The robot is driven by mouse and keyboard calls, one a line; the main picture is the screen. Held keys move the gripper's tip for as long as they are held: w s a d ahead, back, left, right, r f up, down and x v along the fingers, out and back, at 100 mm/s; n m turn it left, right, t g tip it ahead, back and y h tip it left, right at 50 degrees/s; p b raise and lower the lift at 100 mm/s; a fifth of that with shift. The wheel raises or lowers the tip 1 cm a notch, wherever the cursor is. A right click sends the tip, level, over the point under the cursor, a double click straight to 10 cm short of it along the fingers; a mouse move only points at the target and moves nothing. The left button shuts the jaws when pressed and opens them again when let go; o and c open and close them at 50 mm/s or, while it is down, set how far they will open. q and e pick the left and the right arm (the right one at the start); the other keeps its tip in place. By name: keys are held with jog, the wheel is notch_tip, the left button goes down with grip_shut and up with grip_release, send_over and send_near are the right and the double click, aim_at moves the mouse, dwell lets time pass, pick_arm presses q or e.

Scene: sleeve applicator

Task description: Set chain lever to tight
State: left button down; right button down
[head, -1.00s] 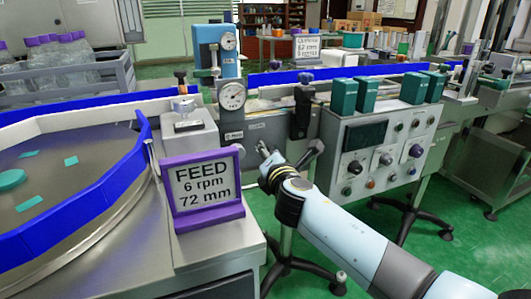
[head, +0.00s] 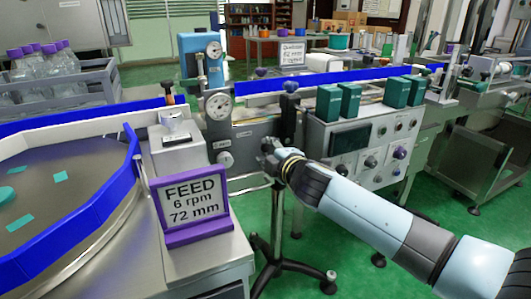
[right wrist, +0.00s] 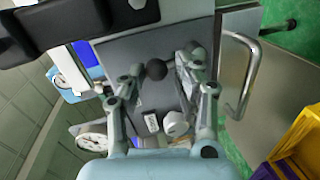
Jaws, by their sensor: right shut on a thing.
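My right gripper (head: 268,153) is in front of the conveyor machine, left of the control panel, in the head view. In the right wrist view its two fingers (right wrist: 162,80) stand on both sides of a dark ball knob (right wrist: 156,69), and I take the gripper to be shut on this knob. A grey plate lies behind the knob. I cannot read any tight or loose marking, and the gripper hides the lever in the head view. My left gripper is not in view.
A purple-framed FEED sign (head: 190,204) stands at the turntable's right. The control panel (head: 368,150) with knobs is right of my gripper. Dial gauges (head: 217,106) are at its upper left. A metal handle (right wrist: 245,75) shows in the right wrist view.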

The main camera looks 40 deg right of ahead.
jog(key=shift+w+d+r+m, duration=0.1)
jog(key=shift+d+r+m, duration=0.1)
jog(key=shift+r+m, duration=0.1)
dwell(0.4)
jog(key=c, duration=1.3)
grip_release()
jog(key=o, duration=0.4)
jog(key=shift+f, duration=0.25)
jog(key=shift+c, duration=0.2)
jog(key=shift+s+a, duration=0.1)
jog(key=shift+s, duration=0.35)
jog(key=v, duration=1.1)
